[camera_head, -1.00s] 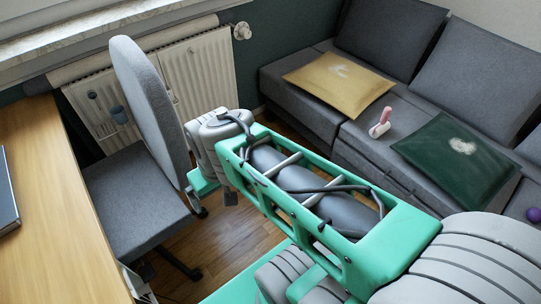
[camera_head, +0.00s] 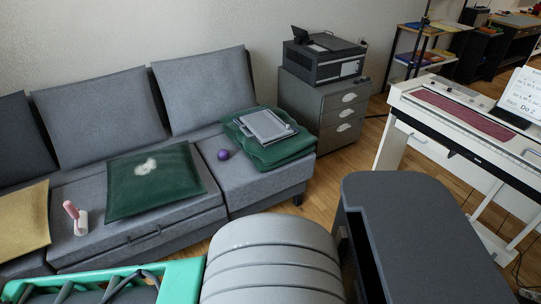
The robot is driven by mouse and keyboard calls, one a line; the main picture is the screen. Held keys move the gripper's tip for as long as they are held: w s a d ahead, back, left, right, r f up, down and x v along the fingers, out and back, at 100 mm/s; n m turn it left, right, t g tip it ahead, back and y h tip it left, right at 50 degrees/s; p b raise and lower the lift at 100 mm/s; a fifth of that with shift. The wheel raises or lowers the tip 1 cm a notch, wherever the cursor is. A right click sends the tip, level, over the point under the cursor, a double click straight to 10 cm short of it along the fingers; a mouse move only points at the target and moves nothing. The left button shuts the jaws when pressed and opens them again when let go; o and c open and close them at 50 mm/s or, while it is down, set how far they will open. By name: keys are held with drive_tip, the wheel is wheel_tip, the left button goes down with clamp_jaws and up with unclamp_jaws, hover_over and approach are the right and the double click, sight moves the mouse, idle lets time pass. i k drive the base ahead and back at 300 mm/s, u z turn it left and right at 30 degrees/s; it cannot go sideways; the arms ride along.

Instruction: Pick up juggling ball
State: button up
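A small purple ball (camera_head: 223,155), which looks like the juggling ball, rests on the seat of the grey sofa (camera_head: 190,226). It lies between a dark green cushion on its left and a folded green cloth on its right. My green and grey arm crosses the bottom left of the head view. My gripper is outside the picture, so its state does not show.
The green cushion (camera_head: 128,195), a pink and white object (camera_head: 76,218) and a yellow cushion (camera_head: 22,222) lie on the sofa. A drawer cabinet (camera_head: 338,115) with a printer (camera_head: 322,62) stands beyond its right end. A digital piano (camera_head: 470,140) stands at right.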

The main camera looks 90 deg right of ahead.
sight(223, 154)
drive_tip(key=z, duration=3.55)
drive_tip(key=i, duration=1.55)
drive_tip(key=u, duration=3.65)
